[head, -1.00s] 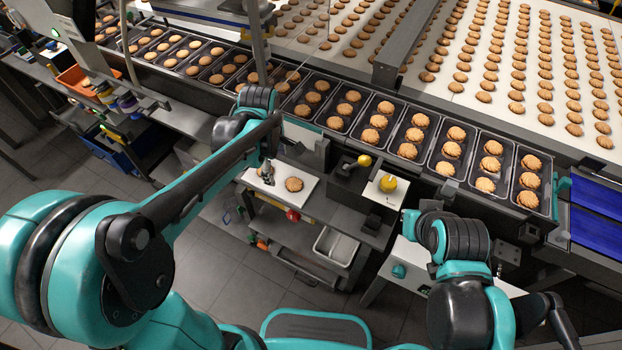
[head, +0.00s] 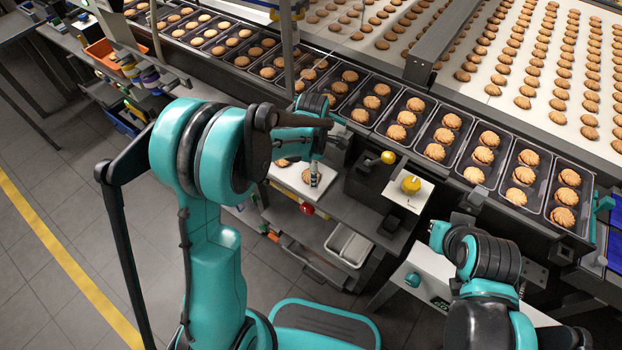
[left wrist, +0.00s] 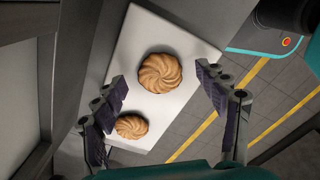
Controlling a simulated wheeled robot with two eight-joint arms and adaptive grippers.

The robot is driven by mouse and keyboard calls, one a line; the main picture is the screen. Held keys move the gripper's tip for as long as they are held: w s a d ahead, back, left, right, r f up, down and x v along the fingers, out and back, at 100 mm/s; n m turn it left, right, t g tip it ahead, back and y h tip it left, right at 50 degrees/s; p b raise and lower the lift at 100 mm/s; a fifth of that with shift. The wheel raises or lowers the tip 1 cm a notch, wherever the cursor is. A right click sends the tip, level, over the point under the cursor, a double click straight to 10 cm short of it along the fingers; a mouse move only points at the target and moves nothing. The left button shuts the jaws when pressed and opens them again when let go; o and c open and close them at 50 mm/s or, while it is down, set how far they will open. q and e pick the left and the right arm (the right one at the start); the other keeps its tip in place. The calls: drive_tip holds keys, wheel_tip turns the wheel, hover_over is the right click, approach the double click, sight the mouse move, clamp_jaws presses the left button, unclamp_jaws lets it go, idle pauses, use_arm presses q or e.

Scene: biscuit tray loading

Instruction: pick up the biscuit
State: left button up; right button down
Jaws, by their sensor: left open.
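A round golden swirled biscuit (left wrist: 159,73) lies on a white board (left wrist: 186,38) in the left wrist view. A second biscuit (left wrist: 131,126) on the same board looks smaller and sits by the left finger. My left gripper (left wrist: 161,77) is open and empty, its dark-padded fingers on either side of the larger-looking biscuit; contact cannot be told. In the head view my left gripper (head: 314,176) hangs over the white board (head: 292,180), partly covering one biscuit (head: 305,177); the other biscuit (head: 282,162) shows beside my arm. No jaws of my right arm can be made out.
Black trays (head: 484,155) of biscuits line the conveyor behind, with rows of biscuits on a white belt (head: 480,75) beyond. Right of the board are a dark block with a yellow knob (head: 388,157) and a white plate with a yellow dome (head: 411,184). A pale bin (head: 348,245) stands below.

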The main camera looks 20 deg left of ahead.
use_arm(q)
drive_tip(key=shift+f, duration=0.45)
drive_tip(key=shift+r, duration=0.1)
drive_tip(key=c, duration=0.8)
drive_tip(key=shift+c, duration=0.2)
